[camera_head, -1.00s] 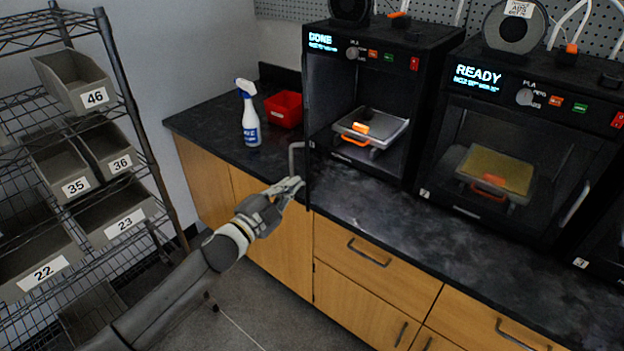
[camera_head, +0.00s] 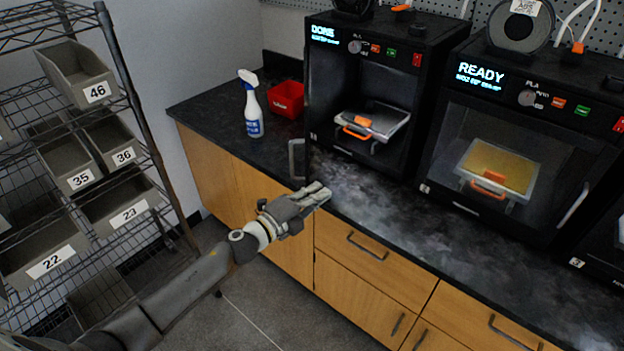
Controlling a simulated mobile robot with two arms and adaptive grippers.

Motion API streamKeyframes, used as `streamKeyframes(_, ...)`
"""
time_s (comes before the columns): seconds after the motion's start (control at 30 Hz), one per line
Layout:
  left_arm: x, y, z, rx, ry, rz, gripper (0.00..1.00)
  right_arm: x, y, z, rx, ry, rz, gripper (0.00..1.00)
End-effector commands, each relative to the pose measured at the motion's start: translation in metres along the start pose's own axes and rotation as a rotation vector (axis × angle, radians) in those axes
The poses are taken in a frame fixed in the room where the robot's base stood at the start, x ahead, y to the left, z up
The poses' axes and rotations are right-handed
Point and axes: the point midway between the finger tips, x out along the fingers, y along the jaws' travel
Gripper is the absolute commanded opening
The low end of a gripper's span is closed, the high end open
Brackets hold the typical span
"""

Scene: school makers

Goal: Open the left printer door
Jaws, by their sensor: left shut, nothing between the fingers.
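The left printer (camera_head: 460,50) is black, with a screen that reads DONE. Its front stands open, showing the chamber and a build plate (camera_head: 390,118) with an orange handle and a small orange part. Its door (camera_head: 307,130) shows nearly edge-on at the left side of the opening, with its grey handle (camera_head: 292,160) facing left. My left gripper (camera_head: 322,192) is shut and empty, at the counter's front edge, below and right of the door handle and apart from it. My right gripper is out of view.
A second printer (camera_head: 493,110) reading READY stands to the right, its door shut. A spray bottle (camera_head: 252,115) and a red bin (camera_head: 286,98) stand on the dark counter (camera_head: 390,205) at left. A wire rack with numbered bins is far left.

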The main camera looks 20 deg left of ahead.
Motion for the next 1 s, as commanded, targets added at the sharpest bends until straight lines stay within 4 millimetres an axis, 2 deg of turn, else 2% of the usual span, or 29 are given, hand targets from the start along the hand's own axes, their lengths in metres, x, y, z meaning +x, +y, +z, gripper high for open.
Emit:
streamKeyframes(0.03,0.011,-0.003,-0.001,-0.002,0.0,-0.002,0.0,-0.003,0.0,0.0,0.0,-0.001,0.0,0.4)
streamKeyframes(0.2,0.037,-0.002,-0.001,-0.002,0.001,-0.002,0.0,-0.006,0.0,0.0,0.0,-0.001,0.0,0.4)
streamKeyframes(0.3,0.029,0.0,0.018,-0.001,-0.003,0.002,0.0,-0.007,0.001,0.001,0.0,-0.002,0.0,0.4)
streamKeyframes(0.5,0.022,0.0,0.035,-0.001,0.0,0.001,0.0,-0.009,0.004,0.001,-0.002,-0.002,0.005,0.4)
streamKeyframes(1.0,0.019,0.001,0.039,0.0,0.004,0.001,0.0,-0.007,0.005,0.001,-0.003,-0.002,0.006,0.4)
